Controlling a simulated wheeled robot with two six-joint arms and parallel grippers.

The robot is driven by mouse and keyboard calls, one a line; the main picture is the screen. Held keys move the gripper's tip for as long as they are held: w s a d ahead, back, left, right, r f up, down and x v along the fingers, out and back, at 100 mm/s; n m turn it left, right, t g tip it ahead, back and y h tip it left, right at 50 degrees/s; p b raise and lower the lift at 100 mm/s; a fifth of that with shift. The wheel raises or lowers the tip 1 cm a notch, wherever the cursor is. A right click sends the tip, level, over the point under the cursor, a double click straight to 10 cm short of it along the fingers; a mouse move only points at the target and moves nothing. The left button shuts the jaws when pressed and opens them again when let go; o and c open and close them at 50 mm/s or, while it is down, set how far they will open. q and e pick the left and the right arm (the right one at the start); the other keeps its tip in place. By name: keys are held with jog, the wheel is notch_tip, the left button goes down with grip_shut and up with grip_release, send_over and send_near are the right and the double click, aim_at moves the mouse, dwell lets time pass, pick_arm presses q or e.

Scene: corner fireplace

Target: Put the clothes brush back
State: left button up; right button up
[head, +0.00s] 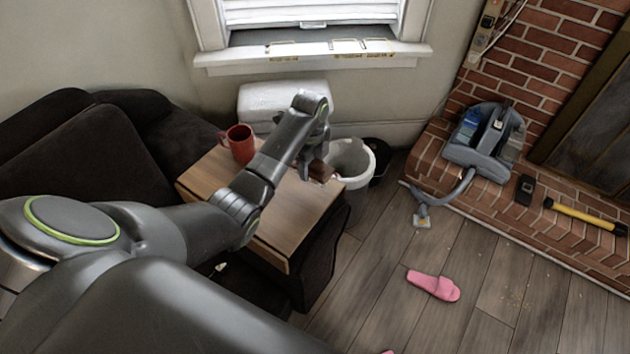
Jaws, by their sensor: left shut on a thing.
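My left arm reaches in from the left across a small wooden side table (205,180). My left gripper (317,165) is above the table's far right part, near the white bin. It is shut on a small brown thing, which looks like the clothes brush (321,172). The arm and gripper hide part of it, so its bristles cannot be made out. I cannot tell whether it touches the tabletop. My right gripper is not in view.
A red mug (240,143) stands on the table's back left. A white bin (352,163) stands right of the table. A dark sofa (110,140) is left. A grey cleaning machine (485,140) stands on the brick hearth. A pink slipper (433,285) lies on the floor.

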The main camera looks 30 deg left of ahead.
aim_at(311, 192)
pick_arm(q)
notch_tip(311, 192, down, 8)
jog(key=shift+f+b, duration=0.1)
jog(key=shift+b, duration=0.35)
jog(key=o, duration=1)
jog(key=shift+f, duration=0.15)
jog(key=shift+o, duration=0.2)
notch_tip(311, 192, up, 12)
jog(key=shift+r+p, duration=0.2)
jog(key=shift+p, duration=0.5)
